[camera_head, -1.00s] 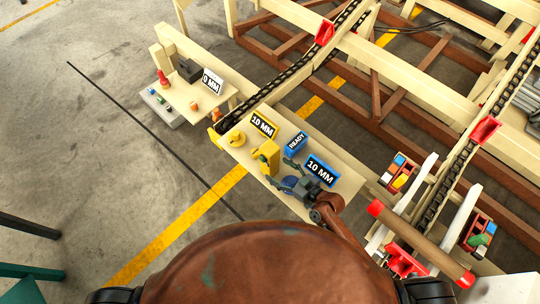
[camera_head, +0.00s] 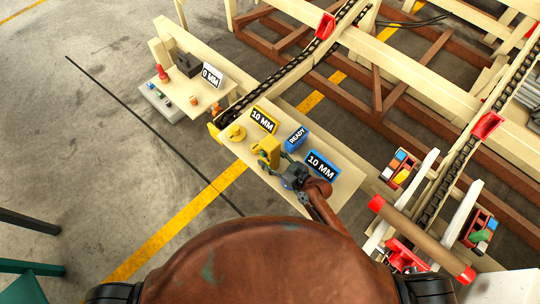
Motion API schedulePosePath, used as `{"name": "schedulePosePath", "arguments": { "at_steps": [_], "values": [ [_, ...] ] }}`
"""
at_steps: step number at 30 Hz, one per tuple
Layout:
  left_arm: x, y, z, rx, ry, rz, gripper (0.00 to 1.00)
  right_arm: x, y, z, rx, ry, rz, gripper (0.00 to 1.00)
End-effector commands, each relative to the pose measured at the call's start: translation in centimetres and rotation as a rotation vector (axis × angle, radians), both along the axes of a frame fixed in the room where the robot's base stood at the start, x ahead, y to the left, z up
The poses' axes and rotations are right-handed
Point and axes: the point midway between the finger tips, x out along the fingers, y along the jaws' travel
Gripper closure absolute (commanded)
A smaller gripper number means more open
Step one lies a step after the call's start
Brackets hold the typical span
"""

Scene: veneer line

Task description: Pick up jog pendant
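The yellow jog pendant (camera_head: 269,148) stands on the pale bench (camera_head: 340,192), between the yellow 10 MM sign and the blue 10 MM sign. My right gripper (camera_head: 277,164), dark grey, is at the pendant's near right side, with its arm coming up from the lower right. The finger ends overlap the pendant in the picture. The view is too small to tell whether they are closed on it. The pendant looks upright and at bench level. My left gripper is not in view.
A yellow 10 MM sign (camera_head: 262,120), a blue READY block (camera_head: 295,138) and a blue 10 MM sign (camera_head: 322,166) stand close around the pendant. A yellow round part (camera_head: 236,132) lies to its left. A black chain conveyor (camera_head: 290,73) runs behind the bench.

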Motion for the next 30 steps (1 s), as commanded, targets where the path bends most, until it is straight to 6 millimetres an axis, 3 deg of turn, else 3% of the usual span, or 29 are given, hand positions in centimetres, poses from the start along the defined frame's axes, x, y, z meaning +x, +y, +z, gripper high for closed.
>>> {"name": "schedulePosePath", "arguments": {
  "at_steps": [17,30],
  "values": [
    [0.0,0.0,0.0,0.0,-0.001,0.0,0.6,0.0,0.0,0.0,0.0,0.0,0.0,0.91],
    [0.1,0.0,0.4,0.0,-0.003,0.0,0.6,0.1,0.0,1.3,0.001,-0.005,0.001,0.92]
  ]
}}
